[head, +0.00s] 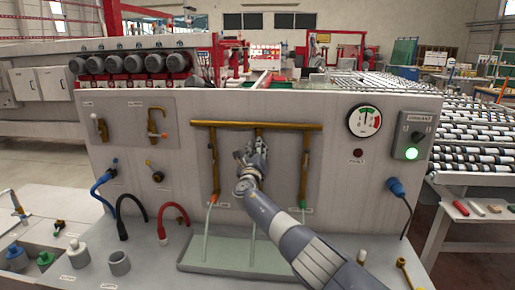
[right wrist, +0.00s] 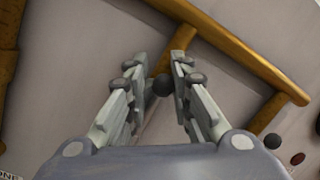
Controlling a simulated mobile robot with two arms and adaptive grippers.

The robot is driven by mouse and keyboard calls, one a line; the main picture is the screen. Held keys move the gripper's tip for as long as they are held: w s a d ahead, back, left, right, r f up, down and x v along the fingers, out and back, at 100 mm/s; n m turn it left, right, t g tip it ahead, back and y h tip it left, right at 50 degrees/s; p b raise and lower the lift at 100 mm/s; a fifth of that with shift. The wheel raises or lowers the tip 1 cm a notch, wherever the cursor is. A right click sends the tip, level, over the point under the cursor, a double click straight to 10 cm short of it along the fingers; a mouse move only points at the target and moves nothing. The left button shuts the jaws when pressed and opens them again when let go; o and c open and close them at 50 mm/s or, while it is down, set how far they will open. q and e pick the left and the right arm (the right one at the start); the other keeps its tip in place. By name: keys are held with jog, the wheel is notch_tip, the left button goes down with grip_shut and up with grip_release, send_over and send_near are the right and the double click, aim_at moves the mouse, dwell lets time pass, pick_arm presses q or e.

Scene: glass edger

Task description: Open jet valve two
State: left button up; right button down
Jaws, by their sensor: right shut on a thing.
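A brass pipe manifold (head: 290,126) with three downward branches is mounted on the grey machine front in the head view. My right gripper (head: 252,150) is at the middle branch, whose valve is mostly hidden behind the hand. In the right wrist view the fingers (right wrist: 162,78) are closed on a small dark round knob (right wrist: 162,86), with the brass pipe (right wrist: 235,48) behind it. The left branch (head: 214,165) and the right branch (head: 303,165) stand clear of the hand. My left gripper is not in view.
A grey drip tray (head: 200,266) lies below the branches. A pressure gauge (head: 364,121), a red button (head: 357,153) and a coolant box (head: 411,135) with a lit green lamp are at the right. Blue, black and red hoses are at the left. My right forearm crosses the front of the panel.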

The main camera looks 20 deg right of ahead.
jog(key=shift+d+f, duration=0.1)
jog(key=shift+f, duration=0.4)
jog(key=c, duration=1.3)
grip_release()
jog(key=shift+r, duration=0.2)
jog(key=shift+r, duration=0.1)
jog(key=v, duration=1.2)
